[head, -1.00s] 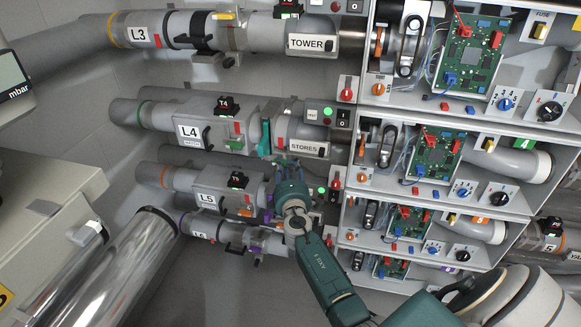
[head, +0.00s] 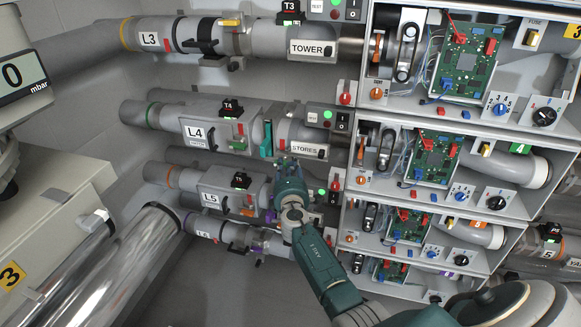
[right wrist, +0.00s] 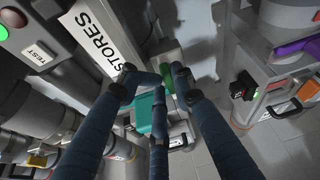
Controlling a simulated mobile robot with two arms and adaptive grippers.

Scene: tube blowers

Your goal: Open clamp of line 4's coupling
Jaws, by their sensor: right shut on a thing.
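Line 4's pipe, with its L4 label (head: 195,132), runs across the middle left of the head view to the STORES label (head: 305,149). A teal plate (head: 266,138) stands upright at its coupling, just left of that label. My right gripper (head: 283,162) reaches up from below to the coupling. In the right wrist view its fingers (right wrist: 155,75) close around a small green lever (right wrist: 168,80) below the STORES label (right wrist: 98,38). The teal plate (right wrist: 150,104) shows behind the fingers. The fingers partly hide the clamp, so its exact state is unclear. My left gripper is out of view.
Line 3 (head: 150,39) runs above and line 5 (head: 210,198) close below. Open cabinets with circuit boards (head: 432,157) and knobs stand to the right. A small switch box (head: 327,118) sits above the STORES label. Shiny pipes (head: 135,250) stand at lower left.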

